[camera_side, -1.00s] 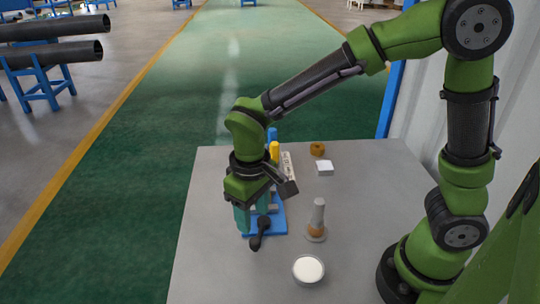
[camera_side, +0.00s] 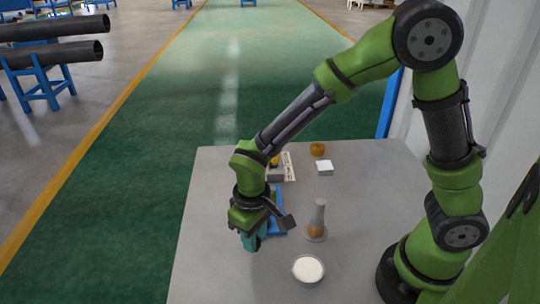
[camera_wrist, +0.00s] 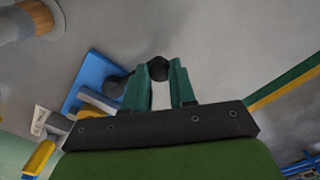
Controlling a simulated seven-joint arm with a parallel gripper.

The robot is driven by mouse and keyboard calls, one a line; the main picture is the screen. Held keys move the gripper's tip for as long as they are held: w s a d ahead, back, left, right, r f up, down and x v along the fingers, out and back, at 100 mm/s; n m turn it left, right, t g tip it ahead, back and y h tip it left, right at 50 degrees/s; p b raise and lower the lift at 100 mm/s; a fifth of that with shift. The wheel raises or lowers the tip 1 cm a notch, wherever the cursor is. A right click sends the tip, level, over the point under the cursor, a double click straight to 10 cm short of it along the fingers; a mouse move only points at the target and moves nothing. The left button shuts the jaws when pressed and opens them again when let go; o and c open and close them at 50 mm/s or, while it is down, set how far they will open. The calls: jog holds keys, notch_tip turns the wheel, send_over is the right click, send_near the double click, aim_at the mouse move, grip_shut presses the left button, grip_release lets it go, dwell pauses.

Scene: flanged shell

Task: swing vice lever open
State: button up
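The blue vice (camera_wrist: 92,75) lies on the grey table, and its blue base also shows in the side view (camera_side: 279,226), partly behind my gripper. Its dark lever ends in a round black knob (camera_wrist: 158,68). My gripper (camera_side: 250,241) points down at the front of the vice. In the wrist view its two teal fingers (camera_wrist: 160,76) stand on either side of the knob, and the gap between them is about as wide as the knob. They appear shut on it. In the side view the fingers hide the knob.
A grey and brown upright piece (camera_side: 317,222) stands right of the vice. A round dish with white content (camera_side: 308,270) is in front of it. The table's left front is clear.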

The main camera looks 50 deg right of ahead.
grip_shut()
jog(key=shift+w, duration=0.1)
jog(key=w+m, duration=0.1)
jog(key=w+a+m, duration=0.1)
jog(key=m, duration=0.1)
jog(key=shift+w, duration=0.1)
jog(key=w+m, duration=0.1)
jog(key=m, duration=0.1)
jog(key=w+m, duration=0.2)
jog(key=shift+w+m, duration=0.15)
jog(key=shift+m, duration=0.25)
jog(key=w+m, duration=0.1)
jog(key=w+d+m, duration=0.1)
jog(key=m, duration=0.1)
jog(key=shift+w+m, duration=0.25)
jog(key=shift+m, duration=0.05)
jog(key=shift+w+d+m, duration=0.45)
jog(key=shift+w+m, duration=0.05)
jog(key=shift+m, duration=0.35)
jog(key=shift+w+d+m, duration=0.4)
jog(key=shift+w+m, duration=0.1)
jog(key=shift+m, duration=0.35)
jog(key=o, duration=0.6)
grip_release()
